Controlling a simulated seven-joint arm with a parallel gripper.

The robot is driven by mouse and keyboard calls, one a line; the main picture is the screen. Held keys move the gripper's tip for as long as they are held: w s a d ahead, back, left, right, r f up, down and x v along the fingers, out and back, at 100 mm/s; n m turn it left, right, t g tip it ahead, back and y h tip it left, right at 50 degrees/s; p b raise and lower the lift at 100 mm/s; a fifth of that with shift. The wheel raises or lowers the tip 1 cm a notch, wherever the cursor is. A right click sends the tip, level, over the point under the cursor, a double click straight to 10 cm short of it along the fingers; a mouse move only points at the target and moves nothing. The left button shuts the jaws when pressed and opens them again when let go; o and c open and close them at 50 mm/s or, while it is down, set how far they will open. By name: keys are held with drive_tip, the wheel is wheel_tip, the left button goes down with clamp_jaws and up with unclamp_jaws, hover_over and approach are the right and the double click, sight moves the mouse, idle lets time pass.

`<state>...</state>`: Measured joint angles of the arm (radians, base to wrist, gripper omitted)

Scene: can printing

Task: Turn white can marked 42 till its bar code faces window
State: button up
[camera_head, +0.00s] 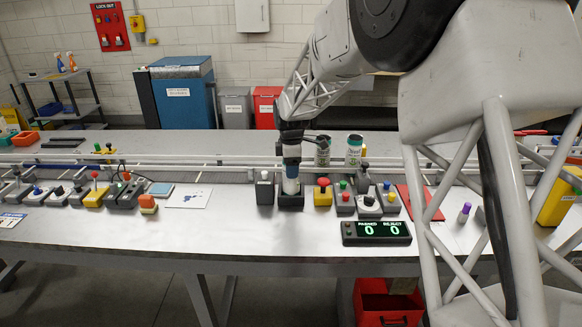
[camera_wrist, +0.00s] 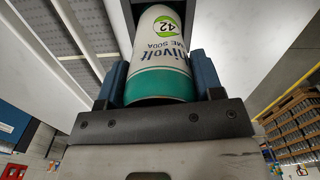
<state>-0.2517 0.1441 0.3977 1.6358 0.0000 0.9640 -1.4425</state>
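A white can (camera_head: 291,186) stands upright at a small black stand (camera_head: 291,202) near the table's middle. In the wrist view the can (camera_wrist: 160,52) shows a green badge with 42, the words "LIME SODA" upside down, and a teal band at its near end. No bar code shows on the visible side. My gripper (camera_head: 291,164) is above the can, pointing down. In the wrist view its blue fingers (camera_wrist: 160,82) lie against both sides of the can, shut on it. I cannot make out a window on the stand.
A grey box with a white top (camera_head: 264,188) and a yellow box with a red button (camera_head: 323,192) flank the stand closely. A counter (camera_head: 376,232) reads 0 and 0.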

drive_tip(key=shift+c, duration=0.6)
drive_tip(key=shift+n, duration=1.8)
drive_tip(key=n, duration=0.3)
drive_tip(key=shift+n, duration=0.4)
drive_tip(key=shift+n, duration=1.6)
drive_tip(key=shift+n, duration=0.3)
drive_tip(key=shift+n, duration=1.4)
